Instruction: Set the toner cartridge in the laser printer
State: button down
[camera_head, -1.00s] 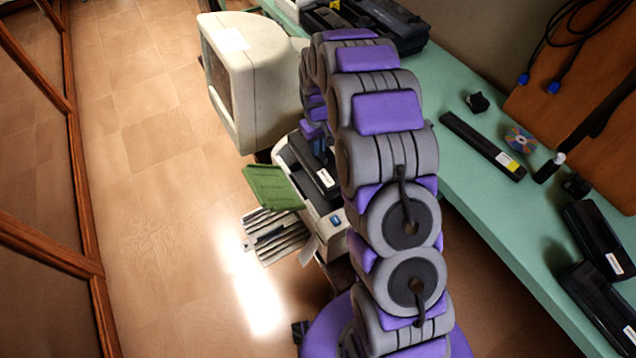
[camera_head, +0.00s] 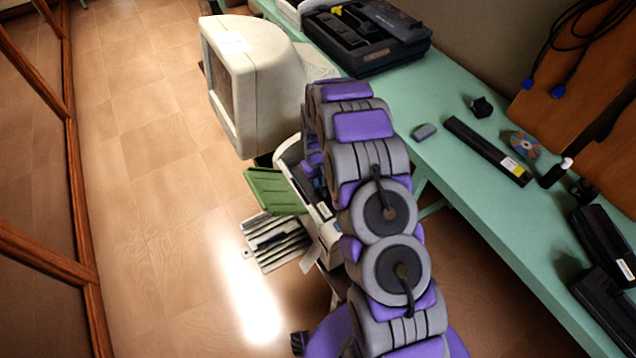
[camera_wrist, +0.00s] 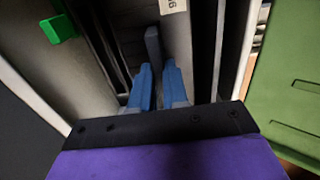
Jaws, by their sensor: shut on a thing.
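The toner cartridge (camera_wrist: 153,42) shows in the wrist view as a grey body with an upright fin and a pale label at the top edge. My gripper (camera_wrist: 157,78) has its two blue fingers shut on that fin. The cartridge is at the opening of the laser printer (camera_head: 325,232), between its walls; how deep it sits I cannot tell. In the head view my arm hides the gripper and most of the opening. The printer's green flap (camera_head: 272,190) hangs open on its left side, and it also shows at the right of the wrist view (camera_wrist: 290,80).
A cream monitor (camera_head: 255,85) stands behind the printer. The green bench (camera_head: 455,185) on the right holds a long black cartridge (camera_head: 485,148), a disc (camera_head: 525,145), a black machine (camera_head: 365,40) and more dark units. The tiled floor at left is clear.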

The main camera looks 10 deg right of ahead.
jog(key=shift+a+f, duration=0.2)
jog(key=shift+f, duration=0.15)
jog(key=shift+d+f, duration=0.1)
jog(key=shift+d, duration=0.3)
jog(key=c, duration=1.6)
grip_release()
jog(key=shift+f, duration=0.15)
jog(key=o, duration=0.5)
jog(key=shift+a, duration=0.1)
jog(key=shift+c, duration=0.2)
jog(key=shift+a, duration=0.15)
